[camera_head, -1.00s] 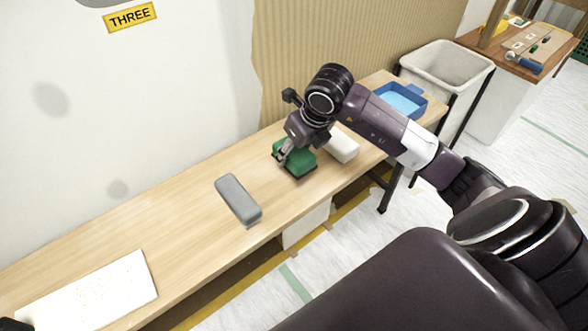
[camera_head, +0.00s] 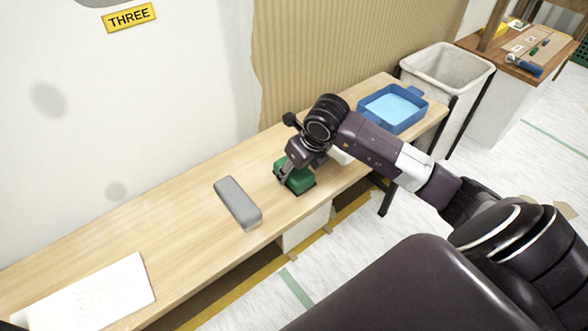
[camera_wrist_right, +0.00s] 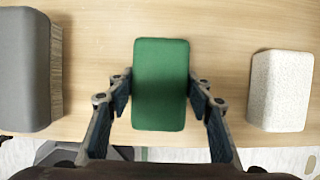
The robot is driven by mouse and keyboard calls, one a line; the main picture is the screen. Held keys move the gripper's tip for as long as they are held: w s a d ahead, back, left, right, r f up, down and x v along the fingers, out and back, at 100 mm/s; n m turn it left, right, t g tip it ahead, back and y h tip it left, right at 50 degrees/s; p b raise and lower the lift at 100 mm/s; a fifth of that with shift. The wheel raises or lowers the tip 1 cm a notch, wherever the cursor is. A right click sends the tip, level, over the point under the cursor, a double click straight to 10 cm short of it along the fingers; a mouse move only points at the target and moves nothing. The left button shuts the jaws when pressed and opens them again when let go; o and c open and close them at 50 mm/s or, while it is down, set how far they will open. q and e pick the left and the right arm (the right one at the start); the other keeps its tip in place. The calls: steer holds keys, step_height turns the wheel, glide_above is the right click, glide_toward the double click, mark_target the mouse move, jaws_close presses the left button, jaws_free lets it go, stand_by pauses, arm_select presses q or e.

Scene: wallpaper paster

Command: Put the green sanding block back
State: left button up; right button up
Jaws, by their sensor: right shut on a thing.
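The green sanding block (camera_head: 300,183) is between the fingers of my right gripper (camera_head: 284,173), at or just above the wooden bench top. In the right wrist view the green block (camera_wrist_right: 160,100) stands upright in the picture, with the right gripper's fingertips (camera_wrist_right: 160,84) against its two sides. The grey block (camera_head: 237,203) lies to its left, apart from it. A whitish block (camera_head: 343,157) lies to its right, mostly hidden by my arm in the head view; the wrist view shows it clearly (camera_wrist_right: 281,92). My left gripper cannot be made out.
A blue tray (camera_head: 372,104) stands at the bench's far right end, beside a white bin (camera_head: 447,68). A white board (camera_head: 95,293) lies at the left end. The bench (camera_head: 150,230) is clear between the board and the grey block. A wall runs behind.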

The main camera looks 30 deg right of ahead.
steer(key=shift+f, duration=0.2)
steer(key=o, duration=1.2)
arm_select(q)
steer(key=shift+r, duration=0.7)
steer(key=shift+f, duration=0.1)
steer(key=f, duration=0.2)
steer(key=f+p, duration=0.1)
steer(key=f, duration=0.1)
steer(key=shift+s+f, duration=0.1)
steer(key=shift+s, duration=0.3)
arm_select(e)
steer(key=v, duration=0.8)
steer(key=shift+s+d, duration=0.1)
steer(key=shift+d, duration=0.2)
